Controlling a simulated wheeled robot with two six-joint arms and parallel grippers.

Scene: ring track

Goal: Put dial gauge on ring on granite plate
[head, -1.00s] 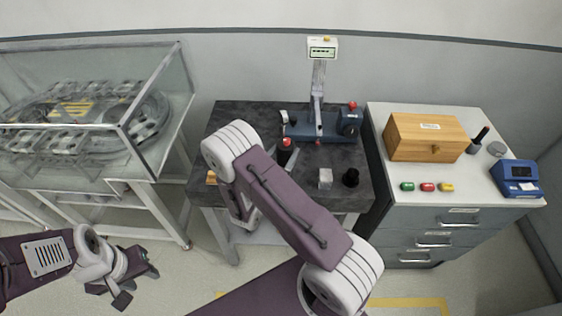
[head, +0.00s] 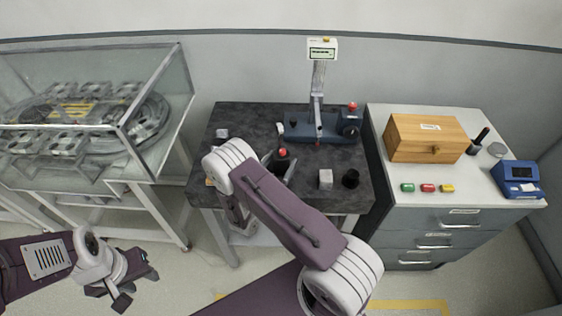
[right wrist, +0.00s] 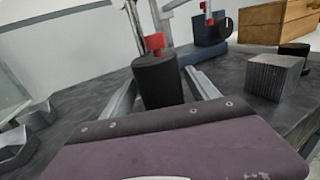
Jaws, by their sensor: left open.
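A black cylinder with a red knob (head: 282,157) stands on the dark granite-like top (head: 330,155). In the right wrist view the cylinder (right wrist: 158,82) is upright between the two fingers of my right gripper (right wrist: 165,92), with gaps beside it, so this gripper is open around it. The right gripper (head: 277,166) is partly hidden by my arm in the head view. A blue-based stand with a digital display (head: 322,48) is behind. I cannot tell for sure which thing is the dial gauge or the ring. My left gripper (head: 132,285) is open and empty at the lower left.
A metal block (head: 325,179) and a short black cylinder (head: 350,179) stand right of the gripper. A cabinet at right carries a wooden box (head: 425,138), coloured buttons and a blue device (head: 517,178). A glass case (head: 150,90) stands at left.

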